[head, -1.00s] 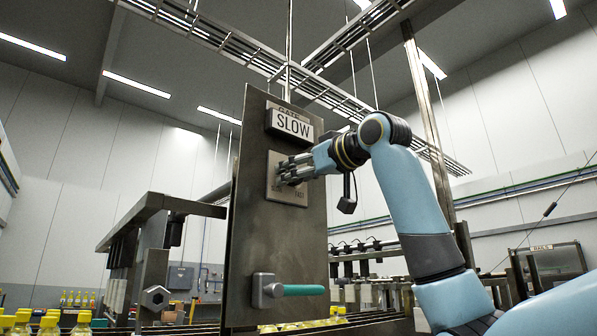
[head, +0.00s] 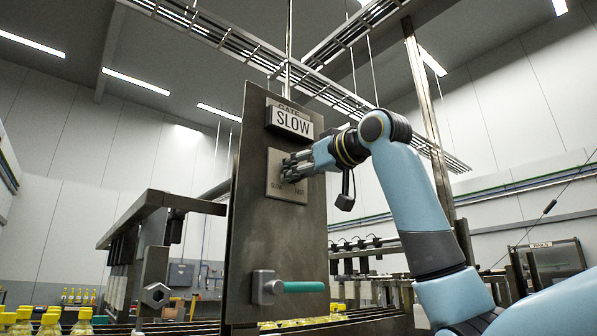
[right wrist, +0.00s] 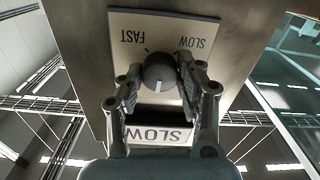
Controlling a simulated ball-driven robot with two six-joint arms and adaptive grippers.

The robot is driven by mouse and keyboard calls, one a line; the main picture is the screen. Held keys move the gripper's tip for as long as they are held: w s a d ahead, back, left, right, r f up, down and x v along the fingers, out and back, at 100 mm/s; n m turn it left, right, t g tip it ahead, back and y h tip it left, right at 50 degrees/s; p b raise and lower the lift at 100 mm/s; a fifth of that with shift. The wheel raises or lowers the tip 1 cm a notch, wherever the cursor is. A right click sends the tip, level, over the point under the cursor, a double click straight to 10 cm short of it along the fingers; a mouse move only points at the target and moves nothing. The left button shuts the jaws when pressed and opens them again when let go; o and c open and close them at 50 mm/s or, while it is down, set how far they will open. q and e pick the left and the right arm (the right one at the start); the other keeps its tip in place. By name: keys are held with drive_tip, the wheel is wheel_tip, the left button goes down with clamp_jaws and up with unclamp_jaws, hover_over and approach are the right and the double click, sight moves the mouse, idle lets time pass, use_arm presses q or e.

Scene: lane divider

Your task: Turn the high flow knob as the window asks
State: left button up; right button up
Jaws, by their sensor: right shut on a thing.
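The window (head: 291,122) under a "GATE" label reads SLOW; it also shows upside down in the right wrist view (right wrist: 158,135). Below it, a pale plate (head: 273,170) carries the words SLOW at left and FAST at right. The dark round knob (right wrist: 159,72) on this plate shows in the right wrist view, its white mark pointing toward the window side, between the two words. My right gripper (head: 291,166) is shut on the knob, with one finger on each side of it. In the head view the fingers mostly hide the knob. My left gripper is not in view.
A lever with a teal handle (head: 303,286) sticks out low on the dark metal panel (head: 285,235). Yellow-capped bottles (head: 50,320) stand at the lower left. A dark metal frame (head: 160,205) stands left of the panel.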

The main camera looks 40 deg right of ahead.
drive_tip(key=shift+m+p, duration=0.35)
drive_tip(key=shift+m, duration=7.05)
drive_tip(key=o, duration=1.1)
drive_tip(key=shift+d, duration=0.1)
drive_tip(key=shift+o, duration=0.2)
drive_tip(key=shift+s, duration=0.1)
